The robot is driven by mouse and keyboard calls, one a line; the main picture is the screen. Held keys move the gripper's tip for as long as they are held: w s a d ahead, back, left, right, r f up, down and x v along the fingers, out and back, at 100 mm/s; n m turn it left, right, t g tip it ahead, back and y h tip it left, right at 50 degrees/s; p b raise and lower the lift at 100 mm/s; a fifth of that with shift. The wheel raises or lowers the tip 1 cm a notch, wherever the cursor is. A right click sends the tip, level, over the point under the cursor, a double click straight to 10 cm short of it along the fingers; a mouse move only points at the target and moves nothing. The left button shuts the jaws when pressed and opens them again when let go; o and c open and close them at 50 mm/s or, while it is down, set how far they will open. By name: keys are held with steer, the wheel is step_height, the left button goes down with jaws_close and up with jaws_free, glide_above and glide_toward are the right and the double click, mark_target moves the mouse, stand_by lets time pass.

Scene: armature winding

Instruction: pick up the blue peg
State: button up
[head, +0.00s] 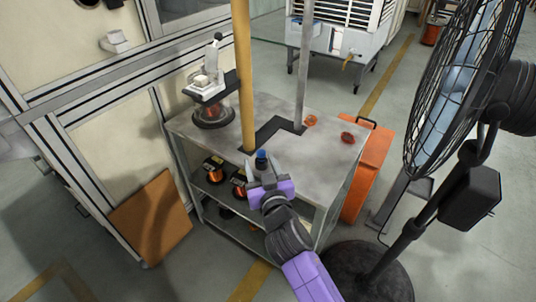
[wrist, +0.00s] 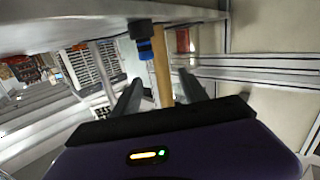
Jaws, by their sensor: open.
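The blue peg (head: 261,155) stands upright near the front edge of the grey table top (head: 335,147). Its blue top shows in the head view, with a dark part below. In the wrist view the peg (wrist: 145,48) shows a black section and a blue section, ahead of the fingers and a little left of the middle of the gap. My gripper (head: 266,170) is at the table's front edge, its fingers pointing towards the peg. In the wrist view my gripper (wrist: 158,83) is open, with nothing held between its fingers. The peg's lower part is partly hidden in the head view.
A yellow pole (head: 243,80) rises just behind the peg, and a thinner grey pole (head: 304,70) stands farther right. Orange parts (head: 348,137) lie on the table's right side. A winding device (head: 212,100) stands at the left. A large fan (head: 465,80) stands at the right.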

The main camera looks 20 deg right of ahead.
mark_target(262, 157)
steer(key=shift+m+g+h, duration=0.5)
steer(key=shift+m, duration=0.3)
steer(key=shift+w+d+f, duration=0.5)
steer(key=shift+w+f, duration=0.15)
steer(key=shift+w, duration=0.6)
steer(key=shift+w+d+f, duration=0.45)
steer(key=shift+w+f, duration=0.25)
steer(key=shift+w, duration=0.5)
steer(key=shift+w+d+f, duration=0.5)
steer(key=shift+w+f, duration=0.15)
steer(key=shift+w, duration=0.6)
steer(key=shift+c, duration=0.2)
jaws_close()
